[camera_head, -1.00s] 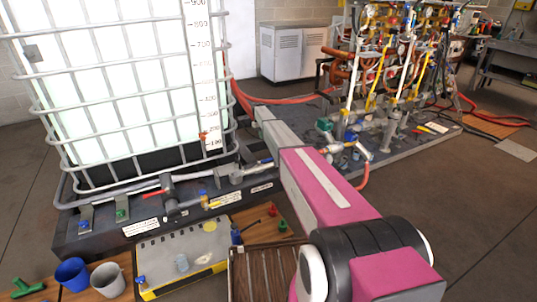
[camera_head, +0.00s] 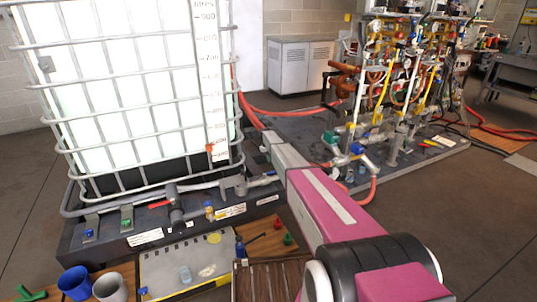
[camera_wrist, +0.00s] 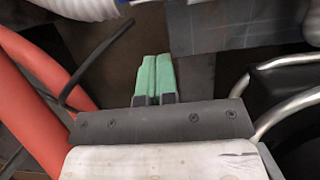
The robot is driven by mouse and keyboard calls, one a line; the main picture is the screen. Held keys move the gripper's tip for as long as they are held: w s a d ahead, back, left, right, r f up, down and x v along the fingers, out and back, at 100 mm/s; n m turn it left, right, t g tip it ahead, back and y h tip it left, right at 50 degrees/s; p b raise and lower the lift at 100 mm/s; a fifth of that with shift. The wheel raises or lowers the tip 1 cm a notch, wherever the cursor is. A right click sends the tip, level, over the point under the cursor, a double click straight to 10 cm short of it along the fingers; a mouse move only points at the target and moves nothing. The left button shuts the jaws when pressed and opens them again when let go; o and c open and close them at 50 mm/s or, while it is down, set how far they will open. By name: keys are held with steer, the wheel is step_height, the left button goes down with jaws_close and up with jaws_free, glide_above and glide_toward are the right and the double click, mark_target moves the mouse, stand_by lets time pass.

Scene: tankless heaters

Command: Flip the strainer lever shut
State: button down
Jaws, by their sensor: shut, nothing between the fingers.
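My gripper (camera_wrist: 152,62) is shut, its two green fingers side by side with nothing between them. It points at dark, bare surfaces in the wrist view. I cannot make out the strainer lever for certain in either view. In the head view, a red-handled lever (camera_head: 160,204) sits on the grey pipework at the foot of the tank. A grey pipe fitting (camera_head: 236,184) stands to its right. My pink and grey arm reaches past the tank's right corner, and its gripper end is not clear there.
A caged white tank (camera_head: 140,85) stands at left. In the wrist view, a thick red hose (camera_wrist: 35,85) is at left, a white corrugated hose (camera_wrist: 85,8) above and silver tubing (camera_wrist: 285,110) at right. A pipe rack (camera_head: 390,90) stands at the back right.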

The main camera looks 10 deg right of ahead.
mark_target(273, 172)
steer(key=s+f, duration=0.1)
steer(key=s+d+f, duration=0.1)
steer(key=s, duration=0.2)
steer(key=shift+s+d+f, duration=0.15)
steer(key=shift+d+f, duration=0.05)
steer(key=shift+f, duration=0.2)
